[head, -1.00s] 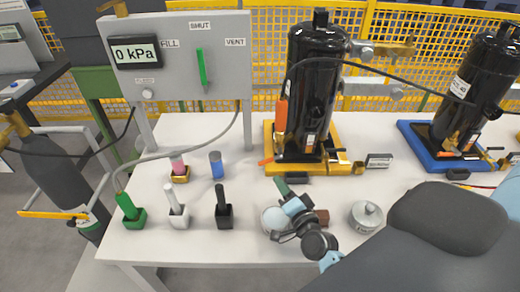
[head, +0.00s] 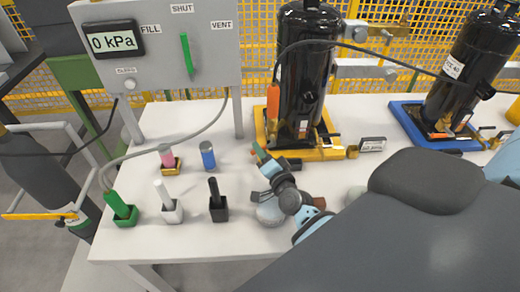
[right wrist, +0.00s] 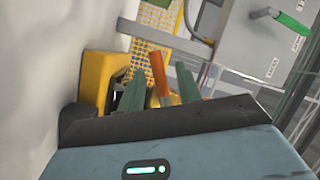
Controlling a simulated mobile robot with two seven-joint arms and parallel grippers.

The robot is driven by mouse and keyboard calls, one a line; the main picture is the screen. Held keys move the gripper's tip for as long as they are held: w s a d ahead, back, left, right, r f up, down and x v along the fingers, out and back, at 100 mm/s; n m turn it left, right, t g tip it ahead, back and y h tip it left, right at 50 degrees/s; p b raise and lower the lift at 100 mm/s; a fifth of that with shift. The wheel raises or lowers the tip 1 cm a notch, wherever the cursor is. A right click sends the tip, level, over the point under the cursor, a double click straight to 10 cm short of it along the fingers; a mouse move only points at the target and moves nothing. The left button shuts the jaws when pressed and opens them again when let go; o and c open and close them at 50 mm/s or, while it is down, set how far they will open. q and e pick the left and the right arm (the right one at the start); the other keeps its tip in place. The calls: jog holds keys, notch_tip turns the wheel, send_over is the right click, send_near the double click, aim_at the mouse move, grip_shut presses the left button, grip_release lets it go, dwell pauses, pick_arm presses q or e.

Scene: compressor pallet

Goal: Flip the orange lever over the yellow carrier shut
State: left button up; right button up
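The yellow carrier (head: 325,154) holds a tall black compressor (head: 303,70) on the white table. My right gripper (head: 261,155) is at the carrier's front left corner, its green fingertips pointing toward it. In the right wrist view the orange lever (right wrist: 158,75) stands tilted between the two green fingers, with gaps visible on both sides. The fingers are open, and I cannot tell whether either touches the lever. The yellow carrier (right wrist: 95,80) shows behind them at left. My left gripper is not in view.
A grey panel (head: 160,70) reading 0 kPa stands at back left. Green (head: 122,208), white (head: 168,200) and black (head: 217,203) handled tools stand front left. A blue carrier (head: 405,115) is at right.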

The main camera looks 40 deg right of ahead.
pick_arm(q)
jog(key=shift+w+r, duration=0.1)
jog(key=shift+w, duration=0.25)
pick_arm(e)
jog(key=shift+w+d, duration=0.1)
jog(key=shift+w, duration=0.7)
jog(key=shift+c, duration=0.2)
